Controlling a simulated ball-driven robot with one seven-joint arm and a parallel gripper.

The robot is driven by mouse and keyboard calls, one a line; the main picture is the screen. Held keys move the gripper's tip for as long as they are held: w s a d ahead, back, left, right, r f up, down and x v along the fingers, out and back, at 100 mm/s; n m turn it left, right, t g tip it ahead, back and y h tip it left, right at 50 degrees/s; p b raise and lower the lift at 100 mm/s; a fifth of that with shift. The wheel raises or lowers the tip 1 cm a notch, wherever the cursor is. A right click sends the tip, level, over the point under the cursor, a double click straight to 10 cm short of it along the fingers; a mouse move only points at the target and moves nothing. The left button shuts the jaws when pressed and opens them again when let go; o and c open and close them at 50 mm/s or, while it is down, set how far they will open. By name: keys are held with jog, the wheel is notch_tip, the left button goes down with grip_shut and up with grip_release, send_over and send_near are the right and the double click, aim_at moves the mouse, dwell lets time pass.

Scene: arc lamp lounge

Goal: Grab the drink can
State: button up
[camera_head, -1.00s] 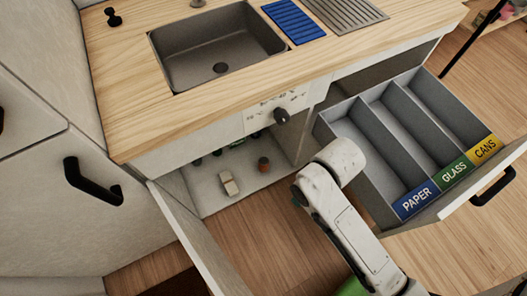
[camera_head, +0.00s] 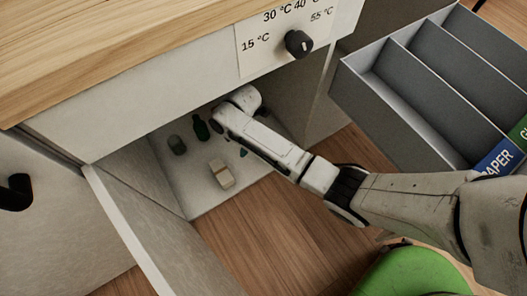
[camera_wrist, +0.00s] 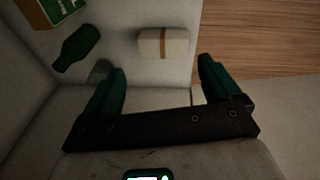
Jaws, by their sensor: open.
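No thing can be told for certain as the drink can. In the head view a small grey-green cylinder (camera_head: 177,146) stands on the cabinet floor, left of a dark green bottle (camera_head: 200,128). In the wrist view a grey-green round thing (camera_wrist: 101,70) is partly hidden behind my left finger. The bottle (camera_wrist: 77,48) lies beyond it, up and left. My gripper (camera_wrist: 162,66) is open and empty inside the cabinet, its two teal fingers apart. In the head view my arm hides most of the gripper and part of the cabinet floor.
A cream block with a brown band (camera_wrist: 163,43) lies ahead of the fingers; it also shows in the head view (camera_head: 221,174). A green-and-brown box (camera_wrist: 58,10) is at the wrist view's top left. The cabinet door (camera_head: 160,235) and sorting drawer (camera_head: 420,95) stand open.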

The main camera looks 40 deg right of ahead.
jog(key=d+f+n, duration=0.1)
jog(key=d+f, duration=0.1)
jog(key=d, duration=0.2)
jog(key=d+f+n+g+h+b, duration=0.1)
jog(key=d+f, duration=0.1)
jog(key=d, duration=0.2)
jog(key=s+d+f+n+b, duration=0.1)
jog(key=d+f, duration=0.1)
jog(key=d, duration=0.2)
jog(key=shift+f+n+h, duration=0.3)
jog(key=shift+n, duration=0.1)
jog(key=shift+d+f, duration=0.2)
jog(key=shift+f, duration=0.15)
notch_tip(320, 180, down, 5)
jog(key=b, duration=0.3)
jog(key=shift+r, duration=0.2)
notch_tip(320, 180, down, 5)
jog(key=b, duration=0.4)
jog(key=shift+a+f+b, duration=0.15)
jog(key=shift+f+b, duration=0.05)
jog(key=shift+b, duration=0.15)
jog(key=shift+c, duration=0.4)
jog(key=c, duration=1)
jog(key=shift+c, duration=0.2)
jog(key=shift+r, duration=0.1)
